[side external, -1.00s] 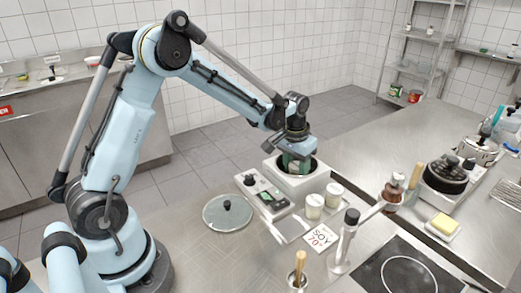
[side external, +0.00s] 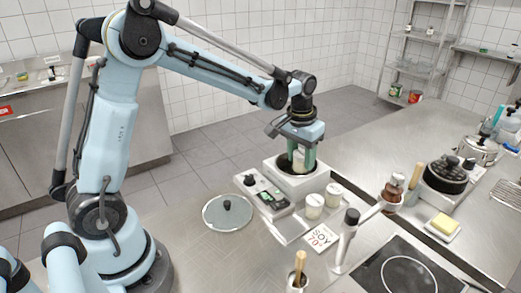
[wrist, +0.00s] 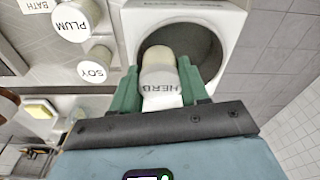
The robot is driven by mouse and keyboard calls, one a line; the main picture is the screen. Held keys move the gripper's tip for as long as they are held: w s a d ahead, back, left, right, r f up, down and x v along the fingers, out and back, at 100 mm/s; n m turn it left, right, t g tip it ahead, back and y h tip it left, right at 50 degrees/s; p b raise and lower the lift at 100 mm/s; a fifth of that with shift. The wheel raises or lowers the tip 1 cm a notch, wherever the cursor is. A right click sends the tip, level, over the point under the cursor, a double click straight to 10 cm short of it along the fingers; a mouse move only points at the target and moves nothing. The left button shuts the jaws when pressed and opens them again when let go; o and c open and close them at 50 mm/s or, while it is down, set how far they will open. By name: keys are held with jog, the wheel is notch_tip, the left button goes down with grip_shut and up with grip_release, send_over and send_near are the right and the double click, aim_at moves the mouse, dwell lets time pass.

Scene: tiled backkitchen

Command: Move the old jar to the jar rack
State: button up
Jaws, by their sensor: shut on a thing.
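My gripper (side external: 301,154) has green fingers shut on a pale jar (side external: 299,160) labelled HERB. The jar is upright at the mouth of the round well in a white water bath (side external: 311,188); I cannot tell if its base is clear of the well. In the wrist view the HERB jar (wrist: 158,75) sits between the fingers (wrist: 160,92), with the dark well behind it. Two more jars stand beside the bath: a PLUM jar (wrist: 76,18) and a SOY jar (wrist: 95,64). They show in the side view too (side external: 314,206). I cannot make out a jar rack for certain.
A control box (side external: 263,195) and a round lid (side external: 227,212) lie left of the bath. A tap (side external: 347,235) and a hob (side external: 408,272) are nearer.

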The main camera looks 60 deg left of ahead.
jog(key=s+d+r, duration=0.3)
jog(key=d+r, duration=0.2)
jog(key=d, duration=0.2)
jog(key=s+d+f, duration=0.1)
jog(key=s+f, duration=0.1)
jog(key=s+d+f, duration=0.1)
jog(key=s+f, duration=0.1)
jog(key=s, duration=0.1)
jog(key=s+f, duration=0.2)
jog(key=f, duration=0.1)
jog(key=shift+s+d+f, duration=0.1)
jog(key=shift+s+d, duration=0.2)
jog(key=shift+d, duration=0.1)
jog(key=shift+f, duration=1.7)
jog(key=shift+f, duration=0.2)
jog(key=o, duration=1.2)
jog(key=shift+a, duration=0.1)
jog(key=shift+s, duration=0.1)
